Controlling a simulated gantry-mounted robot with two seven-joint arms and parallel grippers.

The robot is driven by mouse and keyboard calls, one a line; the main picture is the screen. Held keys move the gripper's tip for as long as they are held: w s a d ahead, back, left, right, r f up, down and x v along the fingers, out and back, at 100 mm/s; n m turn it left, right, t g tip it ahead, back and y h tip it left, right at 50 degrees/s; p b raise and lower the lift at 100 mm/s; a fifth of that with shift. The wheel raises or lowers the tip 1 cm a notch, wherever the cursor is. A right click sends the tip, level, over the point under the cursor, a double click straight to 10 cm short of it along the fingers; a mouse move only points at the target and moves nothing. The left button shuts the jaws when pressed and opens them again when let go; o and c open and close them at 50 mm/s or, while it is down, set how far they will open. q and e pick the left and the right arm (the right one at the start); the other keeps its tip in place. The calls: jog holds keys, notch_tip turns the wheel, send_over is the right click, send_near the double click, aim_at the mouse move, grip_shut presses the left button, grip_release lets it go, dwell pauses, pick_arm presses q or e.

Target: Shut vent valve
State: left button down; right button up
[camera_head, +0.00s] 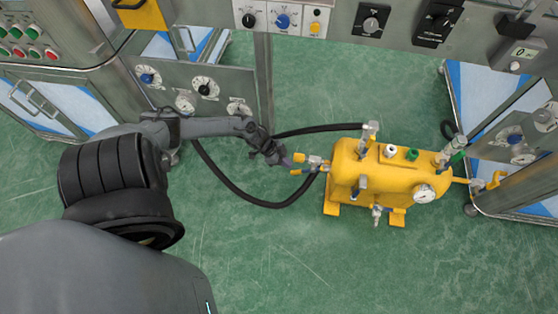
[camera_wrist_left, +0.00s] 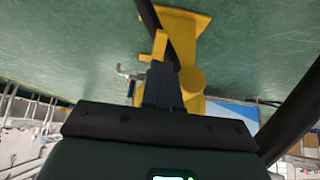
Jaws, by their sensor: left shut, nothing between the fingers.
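A yellow tank (camera_head: 400,183) stands on the green floor at the right of centre in the head view. A small valve with a yellow lever (camera_head: 299,157) sticks out of its left end. A similar yellow-handled valve (camera_head: 492,180) is at its right end. I cannot tell which one is the vent valve. My left gripper (camera_head: 285,161) is beside the left-end valve, shut and empty. In the left wrist view the shut fingers (camera_wrist_left: 162,72) overlap a yellow part (camera_wrist_left: 160,45) of the fixture; contact cannot be made out. My right gripper is not in view.
A black hose (camera_head: 250,200) loops below my left gripper, and another runs behind it to the tank. A gauge (camera_head: 424,193) and several fittings are on the tank. A panel with knobs (camera_head: 207,88) stands behind my arm. The floor (camera_head: 280,260) in front is clear.

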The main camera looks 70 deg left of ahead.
aim_at(295, 171)
pick_arm(q)
jog(key=shift+b+x, duration=1.3)
jog(key=shift+x, duration=0.85)
